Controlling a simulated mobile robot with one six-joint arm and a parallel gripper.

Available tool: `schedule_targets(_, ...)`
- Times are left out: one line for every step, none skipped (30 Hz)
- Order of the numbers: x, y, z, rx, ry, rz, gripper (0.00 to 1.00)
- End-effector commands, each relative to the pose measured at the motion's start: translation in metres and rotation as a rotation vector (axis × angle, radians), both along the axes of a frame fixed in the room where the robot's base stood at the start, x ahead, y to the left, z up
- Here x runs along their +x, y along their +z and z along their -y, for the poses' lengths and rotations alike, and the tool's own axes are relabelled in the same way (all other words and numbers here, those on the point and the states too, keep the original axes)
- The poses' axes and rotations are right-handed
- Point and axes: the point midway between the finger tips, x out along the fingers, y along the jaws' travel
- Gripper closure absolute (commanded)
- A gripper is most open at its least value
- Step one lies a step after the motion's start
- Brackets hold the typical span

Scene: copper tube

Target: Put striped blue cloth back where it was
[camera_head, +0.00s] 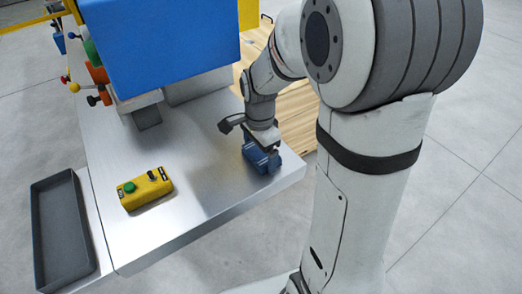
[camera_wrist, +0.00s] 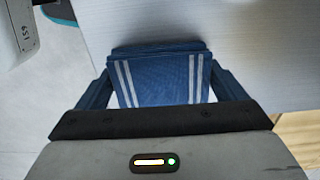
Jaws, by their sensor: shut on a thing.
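The striped blue cloth (camera_head: 262,158) is at the right corner of the metal table, under my gripper (camera_head: 263,146). It appears folded, and in the wrist view the cloth (camera_wrist: 160,80) shows pairs of white stripes near its left and right sides. My gripper is shut on the cloth, with the black gripper body across the near side of it in the wrist view. The cloth is at or just above the tabletop; I cannot tell if it touches. Part of it is hidden by my gripper.
The metal table (camera_head: 200,150) carries a yellow control box (camera_head: 146,189) with a green button. A dark empty tray (camera_head: 62,230) lies at the left. A large blue machine housing (camera_head: 160,45) stands at the back. Wooden boards (camera_head: 295,115) are behind the right edge.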

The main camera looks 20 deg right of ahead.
Motion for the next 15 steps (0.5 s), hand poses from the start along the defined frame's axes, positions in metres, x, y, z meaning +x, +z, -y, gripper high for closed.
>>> schedule_targets(0.0, -0.0016, 0.0001, 0.0, 0.0, 0.0, 0.31)
schedule_targets(0.0002, -0.0018, 0.0002, 0.0, 0.0, 0.001, 0.31)
schedule_targets(0.0002, -0.0017, 0.0002, 0.0, 0.0, 0.001, 0.31)
schedule_targets(0.0002, -0.0016, 0.0003, 0.0, 0.0, 0.001, 0.31)
schedule_targets(0.0002, -0.0015, 0.0003, 0.0, 0.0, 0.001, 0.31)
schedule_targets(0.0002, -0.0015, 0.0003, 0.0, 0.0, 0.001, 0.31)
schedule_targets(0.0002, -0.0016, 0.0003, 0.0, 0.0, 0.001, 0.31)
schedule_targets(0.0002, -0.002, 0.0003, 0.0, 0.0, 0.001, 0.31)
schedule_targets(0.0001, -0.0034, 0.0004, 0.0, 0.0, 0.001, 0.31)
schedule_targets(0.0001, -0.0047, 0.0004, 0.0, 0.0, 0.001, 0.31)
schedule_targets(0.0001, -0.0058, 0.0004, 0.0, 0.0, 0.001, 0.31)
schedule_targets(0.0002, -0.006, 0.0005, 0.0, -0.001, 0.001, 0.09)
schedule_targets(0.0002, -0.005, 0.0005, 0.0, -0.001, 0.001, 0.06)
schedule_targets(0.0002, -0.0049, 0.0005, 0.0, -0.001, 0.001, 0.04)
schedule_targets(0.0001, -0.0048, 0.0005, 0.0, -0.001, 0.001, 0.01)
